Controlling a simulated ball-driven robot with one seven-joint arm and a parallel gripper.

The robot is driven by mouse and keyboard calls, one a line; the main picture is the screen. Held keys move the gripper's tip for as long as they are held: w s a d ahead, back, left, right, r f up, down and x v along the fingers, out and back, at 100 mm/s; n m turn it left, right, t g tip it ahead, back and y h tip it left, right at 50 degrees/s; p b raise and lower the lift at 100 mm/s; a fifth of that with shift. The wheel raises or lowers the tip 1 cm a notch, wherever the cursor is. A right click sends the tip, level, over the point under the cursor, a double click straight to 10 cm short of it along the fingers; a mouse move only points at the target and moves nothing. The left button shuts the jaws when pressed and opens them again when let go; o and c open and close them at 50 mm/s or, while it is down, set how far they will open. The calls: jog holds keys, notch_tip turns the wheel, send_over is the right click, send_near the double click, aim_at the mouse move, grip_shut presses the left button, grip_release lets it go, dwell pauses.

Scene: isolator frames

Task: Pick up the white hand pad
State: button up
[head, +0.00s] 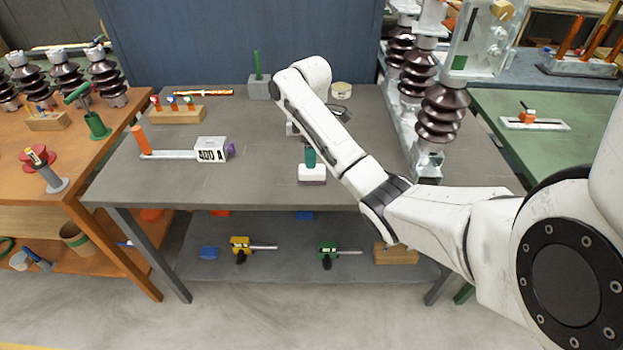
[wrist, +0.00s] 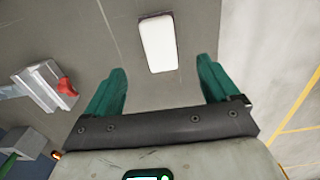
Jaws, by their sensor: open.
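The white hand pad (head: 312,173) lies on the grey table, near its front edge, below my gripper in the head view. In the wrist view the pad (wrist: 158,42) is a rounded white rectangle with a thin dark edge, a little beyond the fingertips. My gripper (wrist: 161,68) has two teal fingers spread wide, with nothing between them. In the head view a teal finger of my gripper (head: 309,158) shows just above the pad. The pad lies roughly centred ahead of the gap. My arm hides part of the table behind it.
A white block (head: 211,149) marked "ADD A" stands to the left. A wooden block with small coloured tools (head: 177,115) is behind it. A grey block with a green rod (head: 262,88) stands at the back. Tall brown insulators (head: 437,117) stand on the right. Table around the pad is clear.

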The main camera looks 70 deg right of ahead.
aim_at(312, 174)
notch_tip(312, 174, down, 3)
jog(key=shift+r+b, duration=0.2)
jog(key=shift+b, duration=0.1)
jog(key=shift+s+f+p, duration=0.15)
jog(key=shift+f+p, duration=0.15)
jog(key=shift+f, duration=1)
jog(key=shift+s+f+p, duration=0.1)
jog(key=shift+f+p, duration=0.15)
jog(key=shift+f, duration=1)
jog(key=shift+c, duration=0.3)
jog(key=c, duration=1.1)
jog(key=shift+r, duration=0.15)
